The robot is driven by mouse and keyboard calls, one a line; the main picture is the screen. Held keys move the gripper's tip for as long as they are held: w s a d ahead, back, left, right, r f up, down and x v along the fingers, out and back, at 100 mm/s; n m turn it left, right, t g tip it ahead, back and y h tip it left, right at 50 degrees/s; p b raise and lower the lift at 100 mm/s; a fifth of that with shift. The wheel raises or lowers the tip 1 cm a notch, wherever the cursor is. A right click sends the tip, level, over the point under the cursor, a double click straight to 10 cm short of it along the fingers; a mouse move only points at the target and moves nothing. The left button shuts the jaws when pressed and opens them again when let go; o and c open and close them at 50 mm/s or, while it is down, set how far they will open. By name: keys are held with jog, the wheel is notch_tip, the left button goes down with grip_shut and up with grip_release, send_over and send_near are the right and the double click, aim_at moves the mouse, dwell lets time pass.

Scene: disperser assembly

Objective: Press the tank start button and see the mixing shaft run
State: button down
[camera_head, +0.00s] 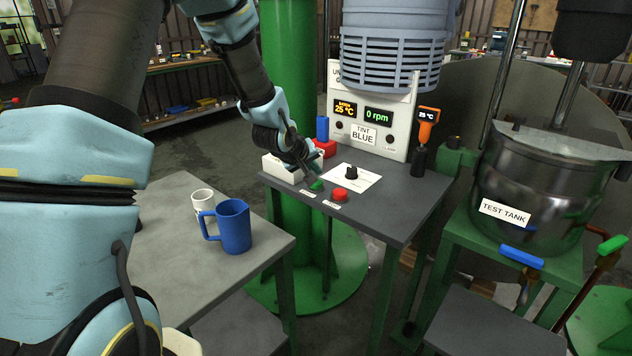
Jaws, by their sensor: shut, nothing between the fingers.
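The control panel (402,128) stands at the back of a grey control table and its display reads 0 rpm. A green button (317,185) and a red button (340,194) sit near the table's front edge. A black knob (351,172) stands on a white sheet behind them. My gripper (312,176) is shut and empty, just above and behind the green button; I cannot tell if it touches it. The steel tank (530,180), labelled TEST TANK, stands at right with a shaft (568,95) going down into it.
A blue jug (234,228) and a white cup (203,200) stand on a grey table at left. A white box (283,168) and a red block (326,147) lie near my gripper. An orange thermometer (427,125) stands right of the panel. A green column (289,80) rises behind.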

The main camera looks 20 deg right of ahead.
dwell(0.4)
jog(key=shift+f+b, duration=0.3)
jog(key=shift+f, duration=0.15)
jog(key=shift+f+b, duration=0.65)
jog(key=shift+f, duration=0.25)
dwell(0.8)
dwell(0.4)
jog(key=shift+r+p, duration=1)
jog(key=shift+r, duration=0.35)
jog(key=shift+r, duration=0.1)
notch_tip(320, 180, up, 5)
jog(key=p, duration=0.4)
